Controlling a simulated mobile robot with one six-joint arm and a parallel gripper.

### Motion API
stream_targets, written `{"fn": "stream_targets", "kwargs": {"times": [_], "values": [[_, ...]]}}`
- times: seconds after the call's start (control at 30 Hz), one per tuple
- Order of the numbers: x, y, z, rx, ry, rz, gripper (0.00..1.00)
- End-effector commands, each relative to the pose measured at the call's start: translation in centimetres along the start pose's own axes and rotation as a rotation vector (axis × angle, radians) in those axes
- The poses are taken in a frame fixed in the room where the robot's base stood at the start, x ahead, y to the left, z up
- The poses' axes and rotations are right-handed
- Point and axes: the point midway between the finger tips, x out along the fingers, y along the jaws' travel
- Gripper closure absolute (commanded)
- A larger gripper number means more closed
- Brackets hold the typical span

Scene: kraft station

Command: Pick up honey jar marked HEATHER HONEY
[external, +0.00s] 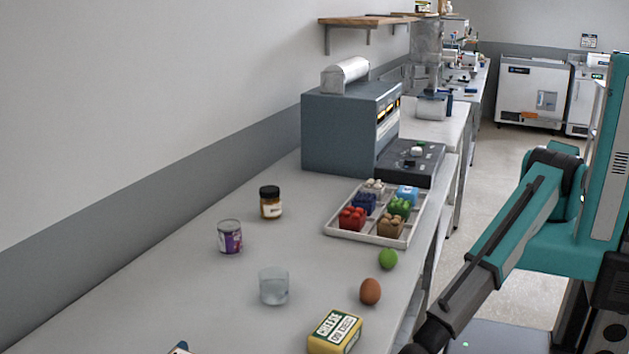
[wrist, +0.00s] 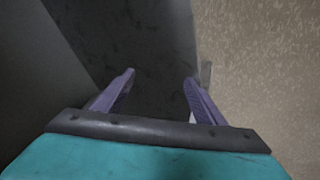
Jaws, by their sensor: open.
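A small jar (external: 270,202) with a dark lid, amber contents and a pale label stands upright on the bench, toward the wall in the external view. Its label is too small to read. My gripper (wrist: 160,82) shows in the wrist view with its two purple fingers apart and nothing between them. It faces a dark grey surface and a speckled floor. The jar is not in the wrist view. In the external view my arm is at the lower right, off the bench edge, and the gripper itself is out of frame.
A white tray (external: 340,233) of coloured bricks and a large grey machine (external: 338,135) are behind. Bare bench surrounds the jar.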

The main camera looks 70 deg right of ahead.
Motion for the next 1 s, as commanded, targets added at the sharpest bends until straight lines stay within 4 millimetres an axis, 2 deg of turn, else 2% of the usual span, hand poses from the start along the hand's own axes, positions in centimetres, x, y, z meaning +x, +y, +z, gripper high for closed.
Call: {"fn": "stream_targets", "kwargs": {"times": [0.03,0.27,0.37,0.4,0.5,0.57,0.67,0.7,0.9,1.0], "values": [[-0.5,-1.6,-1.8,-0.029,0.030,-0.003,0.35],[-3.8,-8.8,-8.9,-0.145,0.178,-0.021,0.35],[-6.6,-12.1,-12.8,-0.193,0.276,-0.035,0.35],[-8.4,-13.3,-14.8,-0.212,0.331,-0.043,0.35],[-13.2,-15.4,-19.6,-0.246,0.480,-0.065,0.35],[-16.1,-16.2,-22.1,-0.264,0.565,-0.078,0.35],[-21.4,-16.7,-26.3,-0.299,0.712,-0.090,0.35],[-23.8,-16.6,-28.0,-0.318,0.771,-0.090,0.35],[-36.0,-14.7,-35.0,-0.435,1.063,-0.048,0.35],[-41.5,-13.3,-37.4,-0.498,1.186,-0.004,0.35]]}}
